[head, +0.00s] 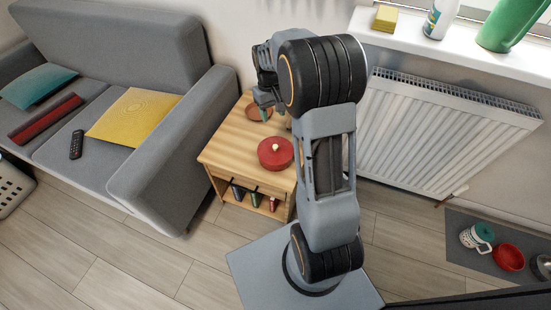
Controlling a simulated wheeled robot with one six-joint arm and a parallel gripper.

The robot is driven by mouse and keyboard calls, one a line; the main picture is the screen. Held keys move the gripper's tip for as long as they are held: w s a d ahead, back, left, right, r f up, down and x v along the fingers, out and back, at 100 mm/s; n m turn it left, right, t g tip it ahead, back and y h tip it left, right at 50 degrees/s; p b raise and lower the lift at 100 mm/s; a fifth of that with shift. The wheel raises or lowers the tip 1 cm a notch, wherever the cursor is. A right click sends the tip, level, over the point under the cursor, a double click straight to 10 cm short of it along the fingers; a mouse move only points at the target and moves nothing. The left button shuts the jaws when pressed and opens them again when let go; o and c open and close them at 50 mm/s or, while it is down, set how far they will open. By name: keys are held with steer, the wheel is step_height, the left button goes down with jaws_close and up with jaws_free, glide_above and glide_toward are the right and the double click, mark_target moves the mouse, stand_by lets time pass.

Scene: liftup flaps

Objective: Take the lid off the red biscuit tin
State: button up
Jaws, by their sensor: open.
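The red biscuit tin (276,154) stands on the small wooden side table (232,146), near its front right corner. It is round, and its red lid with a small pale knob (276,148) is on it. My gripper (264,112) is open above the back part of the table, behind the tin and apart from it. It is partly hidden by my arm. A brown round dish (259,113) lies on the table behind the gripper's fingers and is partly covered by them.
A grey sofa (170,165) stands left of the table. A white radiator (440,130) is on the wall to the right, under a sill (440,48) with a sponge, a bottle and a green can. A mat (470,252) with bowls lies at the lower right.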

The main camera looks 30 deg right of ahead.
steer(key=b, duration=0.3)
glide_above(275, 146)
steer(key=w, duration=0.1)
steer(key=f, duration=0.9)
steer(key=shift+d+f, duration=0.15)
steer(key=shift+d, duration=0.05)
steer(key=shift+s+a+f+b, duration=0.1)
steer(key=shift+s+f+b, duration=0.15)
steer(key=shift+f+b, duration=0.75)
steer(key=shift+s+f+b, duration=0.2)
steer(key=shift+f+b, duration=0.2)
steer(key=shift+f, duration=1.2)
steer(key=shift+r, duration=0.1)
jaws_close()
